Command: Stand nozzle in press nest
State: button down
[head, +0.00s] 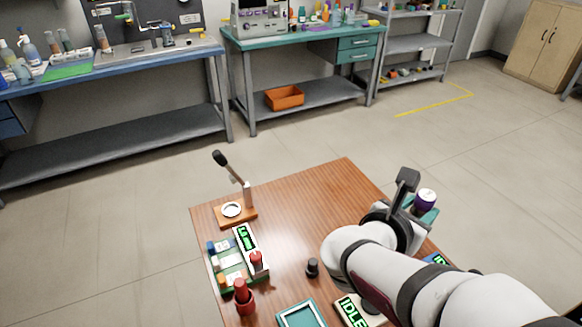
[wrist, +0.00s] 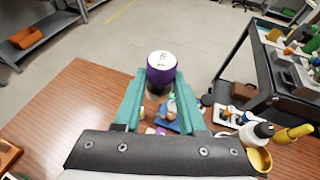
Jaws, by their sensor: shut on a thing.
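My gripper (head: 424,212) has teal fingers and is raised over the right side of the wooden table. It is shut on a purple cylinder with a white top (head: 427,197), which may be the nozzle; I cannot tell for sure. In the wrist view the cylinder (wrist: 161,72) stands out between the fingertips (wrist: 158,85), roughly upright, its white end face showing dark marks. The press (head: 235,212) is at the table's left: a wooden base with a white ring, likely the nest, and a black-handled lever tilted up. The ring looks empty. The cylinder is far from it.
A rack with coloured items (head: 225,265), a red-topped part (head: 243,295), a small dark knob (head: 312,267) and a teal-framed tray (head: 302,314) are on the table. An IDLE display (head: 351,311) is at the front. The table's middle back is clear.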

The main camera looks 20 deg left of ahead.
jog(key=w+a+r+n+y, duration=0.2)
jog(key=a+r+y, duration=0.1)
jog(key=a+r, duration=0.3)
jog(key=s+a+f+n+t+y, duration=0.1)
jog(key=s+a+f, duration=0.1)
jog(key=a+f, duration=0.6)
jog(key=s+a+f+n+y, duration=0.15)
jog(key=a+f, duration=0.25)
jog(key=a, duration=0.7)
jog(key=s+a+f+n+y, duration=0.3)
jog(key=s+a+f, duration=1.35)
jog(key=s, duration=0.35)
jog(key=w+a, duration=0.1)
jog(key=w, duration=0.9)
jog(key=w+a, duration=0.1)
jog(key=w, duration=1)
jog(key=w+a, duration=0.2)
jog(key=w, duration=0.8)
jog(key=shift+w+f, duration=0.25)
notch_tip(320, 180, down, 3)
jog(key=shift+w+r, duration=0.1)
jog(key=shift+f, duration=0.25)
